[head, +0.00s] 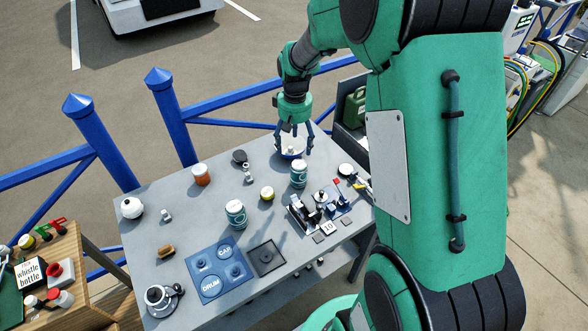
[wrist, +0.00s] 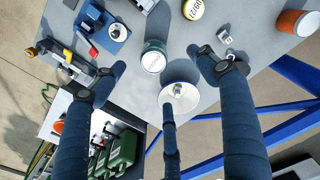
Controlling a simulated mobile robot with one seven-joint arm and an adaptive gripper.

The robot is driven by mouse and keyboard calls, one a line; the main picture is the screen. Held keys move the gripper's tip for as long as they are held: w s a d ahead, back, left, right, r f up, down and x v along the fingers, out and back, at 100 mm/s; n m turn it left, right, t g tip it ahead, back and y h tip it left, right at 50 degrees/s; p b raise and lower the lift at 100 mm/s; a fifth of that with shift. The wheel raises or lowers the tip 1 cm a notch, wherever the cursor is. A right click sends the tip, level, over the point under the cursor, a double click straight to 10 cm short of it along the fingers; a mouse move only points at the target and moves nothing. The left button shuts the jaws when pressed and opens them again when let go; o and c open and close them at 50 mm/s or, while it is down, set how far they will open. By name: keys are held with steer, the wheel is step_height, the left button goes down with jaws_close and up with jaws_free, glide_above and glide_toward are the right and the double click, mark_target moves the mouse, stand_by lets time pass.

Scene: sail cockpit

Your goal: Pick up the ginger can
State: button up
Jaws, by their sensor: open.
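Two teal-and-white cans stand upright on the grey table: one (head: 236,214) near the middle, the other (head: 298,174) further back. Their labels are too small to read, so I cannot tell which is the ginger can. The back can also shows in the wrist view (wrist: 153,57), close to my fingers. My gripper (head: 294,140) points down over the table's far edge, fingers spread and empty. In the wrist view my gripper (wrist: 158,75) has its fingers around a white dish (wrist: 179,95) with a small knob-like piece in it; I cannot tell whether they touch.
A yellow-topped tin (head: 267,193) and an orange jar (head: 201,175) stand nearby. A blue control block (head: 336,198) lies right of the back can. A blue button panel (head: 218,272) lies at the front. Blue railings (head: 210,103) run behind the table.

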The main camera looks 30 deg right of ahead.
glide_above(299, 164)
steer(key=shift+g, duration=0.3)
step_height(299, 164, down, 4)
steer(key=shift+w+f, duration=0.1)
steer(key=shift+f, duration=0.15)
steer(key=shift+a+f, duration=0.1)
steer(key=shift+f, duration=0.05)
steer(key=shift+f+b, duration=0.7)
steer(key=shift+f, duration=3.5)
steer(key=shift+f+b, duration=0.65)
steer(key=shift+f, duration=1.95)
steer(key=c, duration=1.6)
